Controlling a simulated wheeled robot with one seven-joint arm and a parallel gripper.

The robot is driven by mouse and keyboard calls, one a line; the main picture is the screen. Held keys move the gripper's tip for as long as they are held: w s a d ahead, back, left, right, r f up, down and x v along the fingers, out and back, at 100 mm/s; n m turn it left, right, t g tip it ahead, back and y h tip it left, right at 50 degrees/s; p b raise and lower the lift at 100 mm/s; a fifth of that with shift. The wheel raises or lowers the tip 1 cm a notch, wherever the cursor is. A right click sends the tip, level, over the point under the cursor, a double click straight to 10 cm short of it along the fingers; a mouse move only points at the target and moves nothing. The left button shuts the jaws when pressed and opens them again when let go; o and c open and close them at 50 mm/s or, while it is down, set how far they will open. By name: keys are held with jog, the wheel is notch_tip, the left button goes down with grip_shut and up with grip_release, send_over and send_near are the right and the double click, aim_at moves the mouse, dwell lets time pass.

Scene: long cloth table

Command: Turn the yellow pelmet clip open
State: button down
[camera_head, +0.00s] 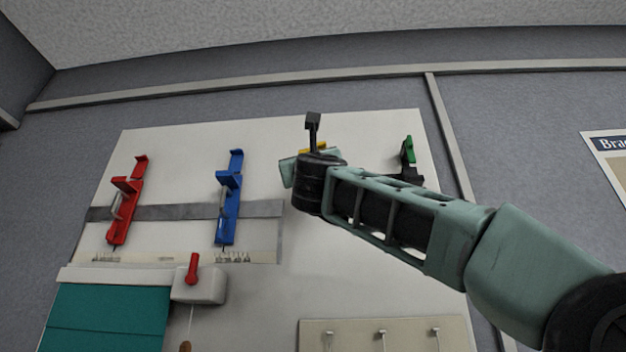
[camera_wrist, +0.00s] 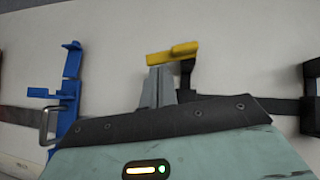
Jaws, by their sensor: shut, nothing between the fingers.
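The yellow pelmet clip (camera_wrist: 172,53) shows in the wrist view with its yellow lever lying nearly level, slightly raised at the right. A dark part of the clip runs down from its right side behind my gripper. The clip's lower part is hidden by my gripper.
A blue clip (camera_head: 228,200) and a red clip (camera_head: 125,205) stand to the left on a grey strip (camera_head: 262,209). A green-tipped clip (camera_head: 408,150) is to the right. Below are a teal blind (camera_head: 108,318), a red lever (camera_head: 192,268) and a hook panel (camera_head: 350,331).

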jog(key=shift+a+r+p, duration=0.3)
dwell(0.6)
